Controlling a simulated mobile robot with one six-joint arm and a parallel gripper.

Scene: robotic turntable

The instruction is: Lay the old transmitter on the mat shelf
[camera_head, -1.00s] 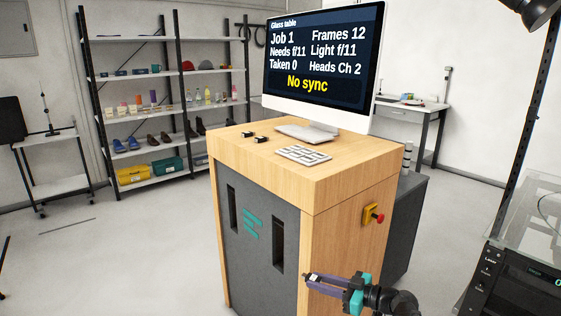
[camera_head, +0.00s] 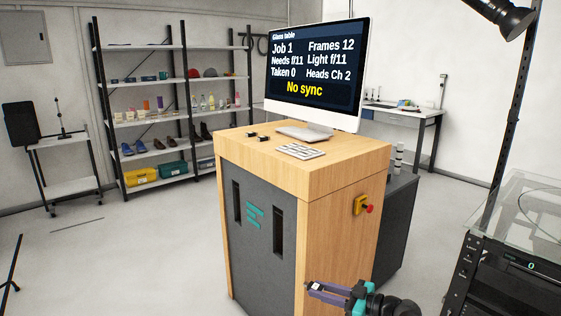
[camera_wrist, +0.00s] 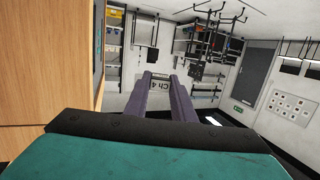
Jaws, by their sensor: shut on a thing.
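My gripper (camera_head: 316,291) is low in front of the wooden desk (camera_head: 330,175), near its right front corner. Its purple fingers are shut on a small dark transmitter with a white label (camera_head: 315,286). Two small black devices (camera_head: 258,138) lie on the desk top, too small to identify. A tall shelf rack (camera_head: 150,113) stands at the back left; I cannot tell which surface is the mat shelf.
The monitor (camera_head: 320,75) reads "No sync". A keyboard (camera_head: 301,151) lies before it. A red stop button (camera_head: 369,209) is on the desk's right side. A glass table (camera_head: 530,215) over black equipment stands at right. Grey floor (camera_head: 110,270) is clear at left.

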